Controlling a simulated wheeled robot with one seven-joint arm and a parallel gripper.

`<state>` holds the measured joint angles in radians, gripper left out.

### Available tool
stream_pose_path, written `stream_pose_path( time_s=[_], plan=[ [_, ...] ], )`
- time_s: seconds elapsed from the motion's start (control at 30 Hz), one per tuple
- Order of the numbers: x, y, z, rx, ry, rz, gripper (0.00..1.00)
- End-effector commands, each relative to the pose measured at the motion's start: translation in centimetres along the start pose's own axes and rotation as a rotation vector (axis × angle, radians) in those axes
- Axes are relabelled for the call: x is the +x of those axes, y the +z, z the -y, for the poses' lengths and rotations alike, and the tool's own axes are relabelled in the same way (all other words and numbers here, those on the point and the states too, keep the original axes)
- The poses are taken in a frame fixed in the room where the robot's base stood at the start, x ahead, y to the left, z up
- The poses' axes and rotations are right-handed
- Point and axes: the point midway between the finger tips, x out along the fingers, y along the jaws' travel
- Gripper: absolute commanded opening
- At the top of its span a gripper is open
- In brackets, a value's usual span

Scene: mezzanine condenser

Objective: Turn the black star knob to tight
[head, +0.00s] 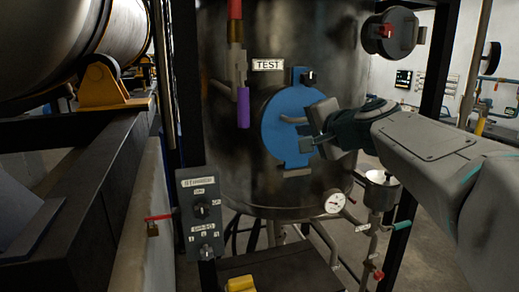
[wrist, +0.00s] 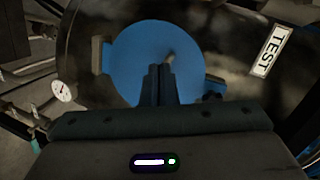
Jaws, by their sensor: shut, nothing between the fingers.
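The black star knob (head: 308,78) sits at the upper tab of the round blue hatch cover (head: 276,130) on the dark tank. In the wrist view a dark shape beside the blue tab, apparently the knob (wrist: 212,98), is partly hidden behind my gripper's body. My gripper (head: 312,143) is in front of the hatch cover's right side, below the knob and apart from it. In the wrist view its fingers (wrist: 160,72) are together and empty, over the blue cover near a grey handle (wrist: 171,57). The knob's tightness cannot be told.
A TEST label (head: 268,65) is above left of the hatch. A purple-handled valve (head: 243,107) hangs to the left. A gauge (head: 334,203) is below right, and a control box (head: 201,213) stands lower left. A dark frame post stands behind my arm.

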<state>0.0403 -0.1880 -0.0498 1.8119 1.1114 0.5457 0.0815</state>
Motion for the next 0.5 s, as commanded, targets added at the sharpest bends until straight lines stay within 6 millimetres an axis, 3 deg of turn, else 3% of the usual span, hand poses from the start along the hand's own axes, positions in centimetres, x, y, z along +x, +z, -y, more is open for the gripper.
stream_pose_path(
  time_s=[0.1, 0.2, 0.5],
  plan=[
    [1.2, -3.5, 3.3, 0.139, -0.125, -0.075, 0.0],
    [1.5, -5.5, 5.3, 0.225, -0.199, -0.114, 0.0],
    [2.5, -7.4, 7.3, 0.299, -0.261, -0.143, 0.0]
  ],
)
